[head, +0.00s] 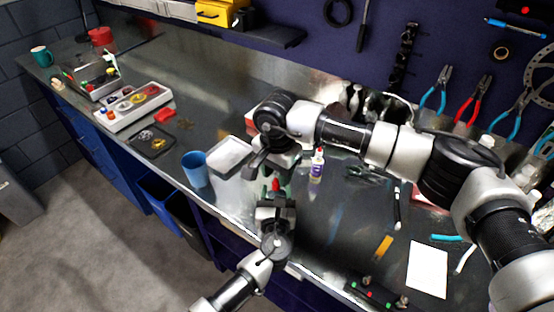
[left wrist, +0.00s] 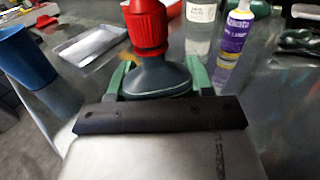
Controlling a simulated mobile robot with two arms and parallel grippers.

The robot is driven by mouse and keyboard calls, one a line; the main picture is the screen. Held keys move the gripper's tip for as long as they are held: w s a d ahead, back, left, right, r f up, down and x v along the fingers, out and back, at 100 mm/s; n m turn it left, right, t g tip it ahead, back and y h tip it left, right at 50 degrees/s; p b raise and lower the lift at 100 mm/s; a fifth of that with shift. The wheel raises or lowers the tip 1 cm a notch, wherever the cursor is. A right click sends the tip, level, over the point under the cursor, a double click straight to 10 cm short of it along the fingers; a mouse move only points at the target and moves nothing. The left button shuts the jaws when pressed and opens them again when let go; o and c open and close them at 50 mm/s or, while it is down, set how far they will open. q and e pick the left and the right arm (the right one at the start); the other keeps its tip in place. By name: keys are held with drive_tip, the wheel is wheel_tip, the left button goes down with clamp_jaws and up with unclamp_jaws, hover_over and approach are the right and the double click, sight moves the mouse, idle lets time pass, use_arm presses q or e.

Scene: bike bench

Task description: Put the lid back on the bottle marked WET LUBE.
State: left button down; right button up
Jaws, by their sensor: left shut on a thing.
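My left gripper (head: 275,200) is at the front edge of the bench. In the left wrist view its green fingers (left wrist: 160,80) are shut on the sides of a dark bottle (left wrist: 158,76) with a red, tapering top (left wrist: 147,25). The red top also shows in the head view (head: 276,185). No label shows on this bottle, so I cannot read its marking. I cannot make out a separate loose lid.
A purple and yellow bottle (head: 317,167) stands behind and to the right of my grippers; it shows in the left wrist view (left wrist: 235,36) beside a clear bottle with a white label (left wrist: 200,30). A white tray (head: 232,170) and a blue cup (head: 195,170) are to the left.

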sight(276, 178)
drive_tip(key=shift+f, duration=1.5)
clamp_jaws()
use_arm(q)
drive_tip(key=shift+a, duration=0.1)
use_arm(e)
drive_tip(key=m, duration=0.5)
drive_tip(key=shift+s, duration=0.1)
use_arm(q)
drive_tip(key=shift+w, duration=0.1)
use_arm(e)
drive_tip(key=m, duration=0.4)
unclamp_jaws()
drive_tip(key=shift+o, duration=0.6)
